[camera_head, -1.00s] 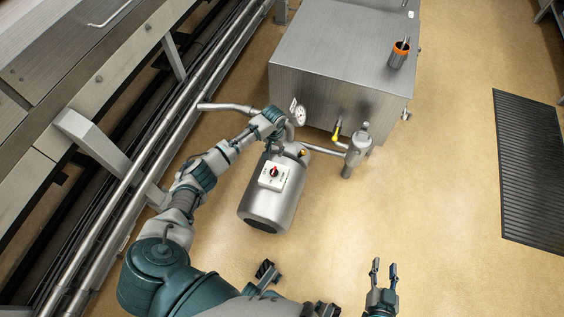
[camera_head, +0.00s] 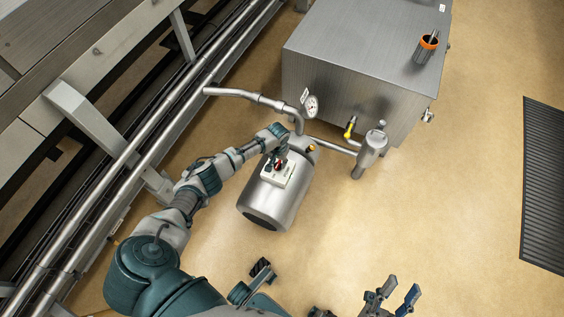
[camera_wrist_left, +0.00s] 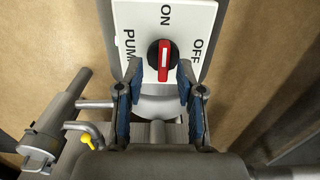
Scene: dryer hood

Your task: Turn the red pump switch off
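The red pump switch (camera_head: 278,167) is a red handle on a black knob, on a white plate (camera_head: 277,177) on the silver pump (camera_head: 284,202). In the left wrist view, the red handle (camera_wrist_left: 164,62) lines up with the ON label, with OFF to the right and PUMP to the left. My left gripper (camera_head: 276,157) is at the switch. The left wrist view shows its blue-padded fingers (camera_wrist_left: 158,74) apart, one on each side of the knob's lower part; I cannot tell whether they touch it. My right gripper (camera_head: 393,297) is open and empty at the bottom of the head view.
A metal pipe with a gauge (camera_head: 312,105) runs behind the pump. A yellow-handled valve (camera_head: 350,128) and a metal box (camera_head: 360,65) stand beyond it. Long rails (camera_head: 150,140) run along the left. The floor to the right is clear up to a black mat (camera_head: 545,185).

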